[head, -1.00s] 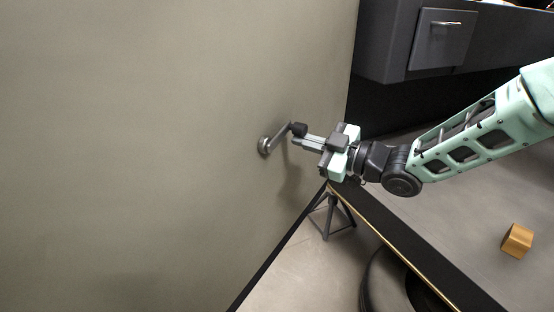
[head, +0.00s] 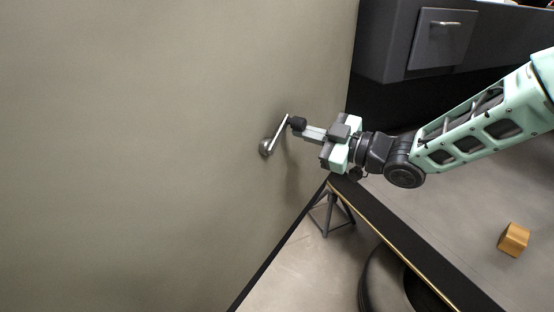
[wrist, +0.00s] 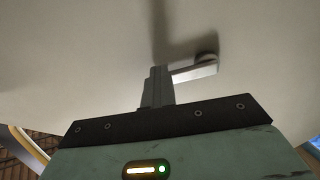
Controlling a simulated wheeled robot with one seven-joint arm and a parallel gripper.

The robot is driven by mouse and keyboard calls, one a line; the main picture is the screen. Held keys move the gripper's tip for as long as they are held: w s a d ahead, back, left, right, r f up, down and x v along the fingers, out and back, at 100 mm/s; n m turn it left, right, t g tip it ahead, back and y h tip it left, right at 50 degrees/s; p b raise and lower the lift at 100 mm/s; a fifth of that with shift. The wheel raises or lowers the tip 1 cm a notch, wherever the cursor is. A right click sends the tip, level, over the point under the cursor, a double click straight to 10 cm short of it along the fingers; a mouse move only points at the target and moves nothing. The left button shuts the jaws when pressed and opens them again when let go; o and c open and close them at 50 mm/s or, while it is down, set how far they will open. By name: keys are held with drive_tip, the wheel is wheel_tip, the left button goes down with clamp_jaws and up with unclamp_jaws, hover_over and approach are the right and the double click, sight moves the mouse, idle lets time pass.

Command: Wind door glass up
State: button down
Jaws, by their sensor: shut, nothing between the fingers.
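The window crank (head: 278,133) sticks out from the grey door panel (head: 150,150). Its round hub (head: 265,147) is at the lower left and its metal arm slants up and right to a dark knob (head: 298,123). My gripper (head: 308,130) is shut, its fingertips right at the knob; I cannot tell whether they touch it. In the wrist view, the gripper fingers (wrist: 158,86) stand together in front of the panel, with the crank arm (wrist: 195,72) just to their right. The knob is hidden there. No door glass shows.
A black strip edge (head: 390,225) runs below my arm, with a dark stand (head: 333,215) and a tyre (head: 385,285) beside it. A wooden block (head: 513,239) lies at the right. A dark cabinet (head: 440,40) is at the top right.

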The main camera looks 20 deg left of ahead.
sight(302, 120)
drive_tip(key=shift+s+r, duration=0.1)
drive_tip(key=shift+r, duration=0.35)
drive_tip(key=shift+s+a+r, duration=0.1)
drive_tip(key=shift+s+r, duration=0.25)
drive_tip(key=shift+r, duration=0.3)
drive_tip(key=shift+r+p, duration=0.1)
drive_tip(key=shift+p, duration=0.2)
drive_tip(key=shift+s+r, duration=0.35)
drive_tip(key=shift+r, duration=0.05)
drive_tip(key=shift+s+r, duration=0.15)
drive_tip(key=shift+r, duration=0.05)
drive_tip(key=shift+s+a+r, duration=0.2)
drive_tip(key=shift+s+r, duration=0.4)
drive_tip(key=shift+r, duration=0.05)
drive_tip(key=shift+s, duration=0.1)
